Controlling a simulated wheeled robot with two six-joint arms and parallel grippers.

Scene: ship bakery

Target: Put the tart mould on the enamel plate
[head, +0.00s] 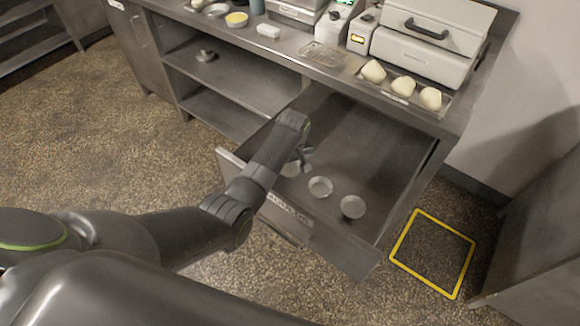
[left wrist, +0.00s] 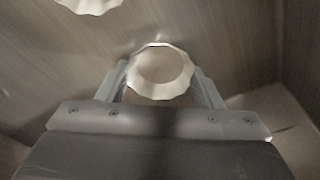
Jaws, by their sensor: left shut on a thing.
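My left gripper (head: 303,158) reaches down into the open drawer and is shut on a tart mould (head: 290,169), a small pale metal cup partly hidden by the arm. In the left wrist view the held mould (left wrist: 160,93) shows its fluted rim between the two fingers (left wrist: 162,88). My right gripper is not in view.
The drawer (head: 385,165) is pulled out, with bare floor around the moulds. Open shelves (head: 235,85) stand left.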

